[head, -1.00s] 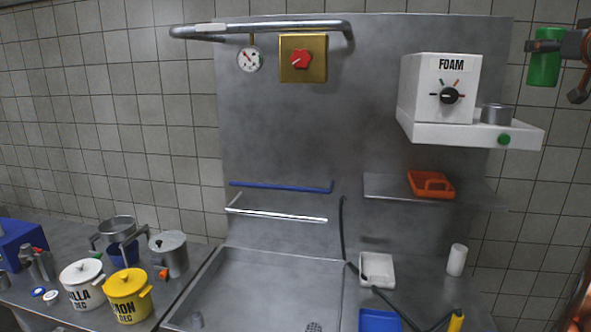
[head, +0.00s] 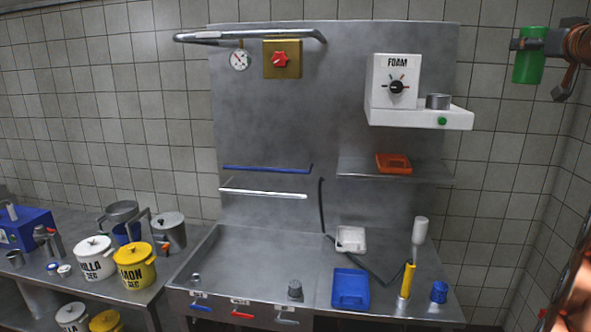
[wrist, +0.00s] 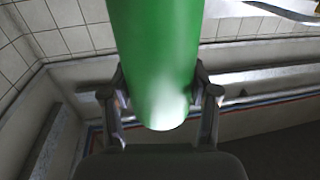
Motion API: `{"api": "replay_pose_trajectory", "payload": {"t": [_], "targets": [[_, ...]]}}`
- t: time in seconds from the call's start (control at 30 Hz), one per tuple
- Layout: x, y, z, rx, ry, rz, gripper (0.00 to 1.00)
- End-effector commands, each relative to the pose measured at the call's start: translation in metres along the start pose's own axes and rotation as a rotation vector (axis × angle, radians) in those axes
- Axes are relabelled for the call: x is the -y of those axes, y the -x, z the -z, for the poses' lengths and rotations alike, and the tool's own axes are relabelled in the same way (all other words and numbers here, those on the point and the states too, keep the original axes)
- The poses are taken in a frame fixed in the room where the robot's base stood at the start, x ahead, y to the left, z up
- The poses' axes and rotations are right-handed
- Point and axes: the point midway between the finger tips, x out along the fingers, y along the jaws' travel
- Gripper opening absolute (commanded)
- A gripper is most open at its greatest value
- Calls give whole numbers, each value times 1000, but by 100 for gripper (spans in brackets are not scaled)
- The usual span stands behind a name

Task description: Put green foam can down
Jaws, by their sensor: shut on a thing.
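The green foam can (head: 529,67) hangs upright in the air at the upper right of the head view, right of the foam machine. My gripper (head: 522,44) is shut on its upper part. In the wrist view the green can (wrist: 155,45) fills the middle, with a finger of my gripper (wrist: 160,95) on each side of it. The can is clear of any surface. The white FOAM machine (head: 392,82) is on the steel back panel, with a small metal cup (head: 438,102) on its ledge.
A steel shelf (head: 440,174) below the machine bears an orange tray (head: 393,163). The lower counter holds a white tray (head: 351,239), a blue tray (head: 350,288), a white-topped stand (head: 420,228), a yellow-handled tool (head: 407,280) and a blue cup (head: 439,292). Pots (head: 134,264) stand left. Bare counter (head: 420,310) lies at front right.

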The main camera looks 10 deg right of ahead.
Motion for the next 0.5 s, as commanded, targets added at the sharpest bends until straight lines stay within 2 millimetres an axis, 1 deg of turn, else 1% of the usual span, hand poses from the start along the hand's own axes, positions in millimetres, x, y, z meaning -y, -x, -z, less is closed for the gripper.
{"api": "replay_pose_trajectory", "payload": {"t": [0.1, 0.5], "targets": [[0, -5, -4, 4, -1, -3, 6], [-5, -9, -7, 2, 2, -16, 6]]}}
